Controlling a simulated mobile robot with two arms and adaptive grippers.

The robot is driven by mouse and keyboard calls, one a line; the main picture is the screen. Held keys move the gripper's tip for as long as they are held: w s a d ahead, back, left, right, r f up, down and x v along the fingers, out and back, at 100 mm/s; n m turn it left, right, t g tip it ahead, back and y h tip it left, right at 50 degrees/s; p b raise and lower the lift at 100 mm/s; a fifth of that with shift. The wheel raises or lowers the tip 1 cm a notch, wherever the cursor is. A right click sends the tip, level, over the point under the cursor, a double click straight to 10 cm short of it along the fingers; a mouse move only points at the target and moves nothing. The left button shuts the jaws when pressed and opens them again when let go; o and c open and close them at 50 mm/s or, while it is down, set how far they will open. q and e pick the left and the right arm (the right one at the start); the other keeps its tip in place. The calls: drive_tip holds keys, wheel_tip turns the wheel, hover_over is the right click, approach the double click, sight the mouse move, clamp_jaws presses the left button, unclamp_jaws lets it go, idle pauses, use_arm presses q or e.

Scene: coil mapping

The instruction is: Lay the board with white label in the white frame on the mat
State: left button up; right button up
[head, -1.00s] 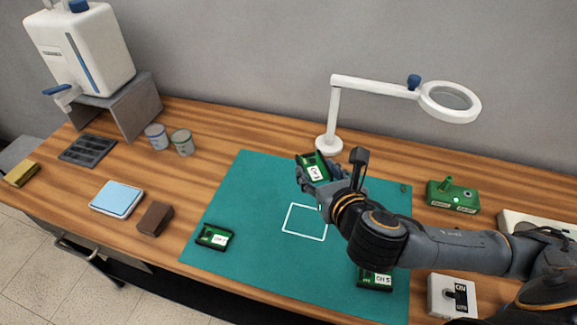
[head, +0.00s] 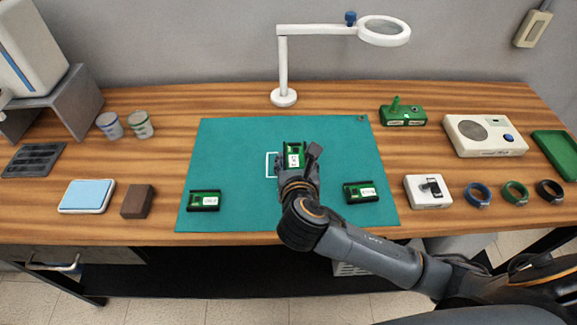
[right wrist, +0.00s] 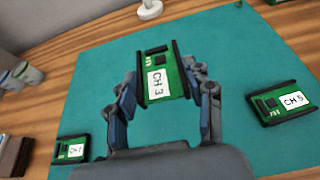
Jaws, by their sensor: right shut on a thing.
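My right gripper (head: 294,165) is shut on a green board (head: 292,150) with a white label, which reads CH 3 in the right wrist view (right wrist: 156,83). The board is between the fingers over the teal mat (head: 240,135); its height above it is hard to tell. The white frame (head: 267,165) on the mat shows only its left part, just left of the gripper; the rest is hidden by the board and gripper. Two more green boards with white labels lie on the mat: one at front left (head: 204,201), one marked CH 5 at front right (head: 360,192). My left gripper is out of view.
A magnifier lamp (head: 283,97) stands behind the mat. Left are two cans (head: 140,125), a blue-topped pad (head: 87,196) and a brown block (head: 137,201).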

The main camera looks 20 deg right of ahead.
sight(287, 158)
drive_tip(key=shift+w+f, duration=0.25)
drive_tip(key=shift+w, duration=0.4)
drive_tip(key=shift+w+f, duration=0.25)
drive_tip(key=shift+w, duration=0.35)
drive_tip(key=w+f, duration=0.4)
drive_tip(key=f, duration=0.1)
drive_tip(key=shift+w+f, duration=0.1)
drive_tip(key=shift+f, duration=0.1)
wheel_tip(287, 158, down, 3)
drive_tip(key=shift+w+a+f, duration=0.1)
drive_tip(key=shift+w, duration=0.05)
drive_tip(key=shift+f, duration=0.15)
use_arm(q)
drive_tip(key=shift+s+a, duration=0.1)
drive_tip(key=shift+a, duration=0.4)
use_arm(e)
drive_tip(key=shift+f, duration=0.15)
drive_tip(key=o, duration=0.9)
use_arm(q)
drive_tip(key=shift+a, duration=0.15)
use_arm(e)
drive_tip(key=shift+o, duration=1.1)
